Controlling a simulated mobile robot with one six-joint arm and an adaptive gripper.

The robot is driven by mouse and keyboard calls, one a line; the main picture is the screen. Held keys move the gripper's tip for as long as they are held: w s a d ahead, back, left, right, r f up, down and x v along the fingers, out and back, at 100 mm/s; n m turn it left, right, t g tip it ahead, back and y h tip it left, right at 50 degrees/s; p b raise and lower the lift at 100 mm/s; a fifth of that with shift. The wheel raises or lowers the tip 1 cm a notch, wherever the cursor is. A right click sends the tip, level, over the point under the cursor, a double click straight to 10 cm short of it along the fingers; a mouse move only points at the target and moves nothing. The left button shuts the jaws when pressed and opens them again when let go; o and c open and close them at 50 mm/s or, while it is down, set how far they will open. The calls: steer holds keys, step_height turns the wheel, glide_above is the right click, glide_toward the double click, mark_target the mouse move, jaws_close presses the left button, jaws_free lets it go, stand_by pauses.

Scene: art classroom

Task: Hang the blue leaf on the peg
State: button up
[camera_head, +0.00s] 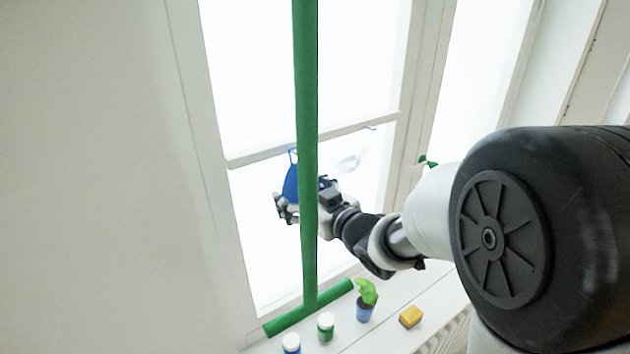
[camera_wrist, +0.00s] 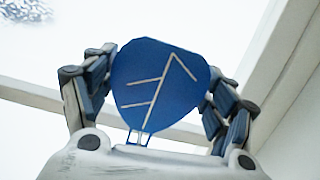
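The blue leaf (camera_head: 290,184) is upright in front of the window, with a thin loop at its top. In the wrist view the leaf (camera_wrist: 160,92) shows pale vein lines and fills the space between the two fingers of my gripper (camera_wrist: 161,66). The fingers touch its side edges. In the head view my gripper (camera_head: 288,206) is partly hidden behind a green upright post (camera_head: 307,120). A small green piece (camera_head: 428,161) shows at the right window frame; I cannot tell whether it is the peg. No other peg is clear.
The post ends in a green crossbar foot (camera_head: 335,292) by the sill. Plain wall (camera_head: 90,180) lies left.

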steer(key=o, duration=0.5)
steer(key=shift+s+d, duration=0.1)
steer(key=v, duration=1.2)
steer(key=s+d+f+m+g+h+b, duration=0.1)
steer(key=s+d+f+m+h+b, duration=0.15)
steer(key=d+f+h+b, duration=0.35)
steer(key=s+d+f+m+h+b, duration=0.2)
steer(key=d+f+m+h+b, duration=0.1)
steer(key=d+f+b, duration=0.4)
steer(key=s+a+f+g+b, duration=0.1)
steer(key=s+f+g+b, duration=0.1)
steer(key=s+f+b, duration=0.2)
steer(key=s+a+f+m+g+b, duration=0.1)
steer(key=s+f+g+b, duration=0.2)
steer(key=s+f, duration=0.4)
steer(key=s+a+f+m+g+b, duration=0.1)
steer(key=s+f+g+b, duration=0.1)
steer(key=s+f+b, duration=0.3)
steer(key=shift+s+f, duration=0.15)
steer(key=shift+s, duration=1.9)
